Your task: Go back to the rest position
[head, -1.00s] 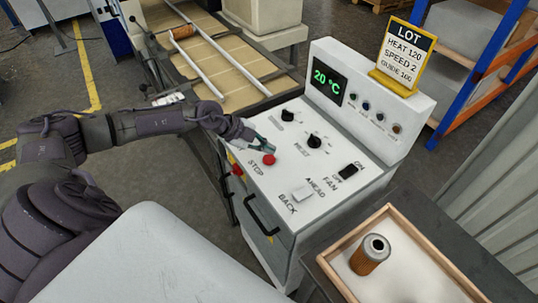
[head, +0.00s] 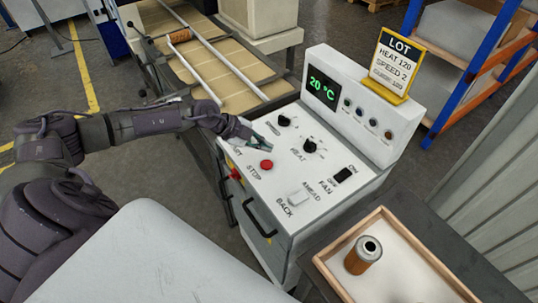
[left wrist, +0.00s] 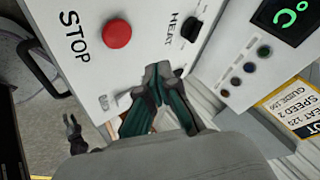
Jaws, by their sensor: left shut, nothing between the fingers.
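My left gripper (head: 262,144) is shut and empty. It is over the white control panel (head: 325,185), a little beyond the red STOP button (head: 266,165) and apart from it in the head view. In the left wrist view its closed fingertips (left wrist: 165,75) show in front of the panel, with the red button (left wrist: 117,34) to the upper left and the HEAT knob (left wrist: 192,28) to the upper right. A small dark claw shape (left wrist: 72,132) at the lower left of the left wrist view looks like my right gripper. Its jaws are too small to read.
The panel's upright back shows 20 °C on its display (head: 323,89) and carries a yellow-framed LOT sign (head: 396,65). A wooden-rimmed tray (head: 441,250) with a brown cartridge (head: 363,255) stands at right. A conveyor (head: 215,60) lies behind. Blue-orange shelving (head: 455,75) stands at the back right.

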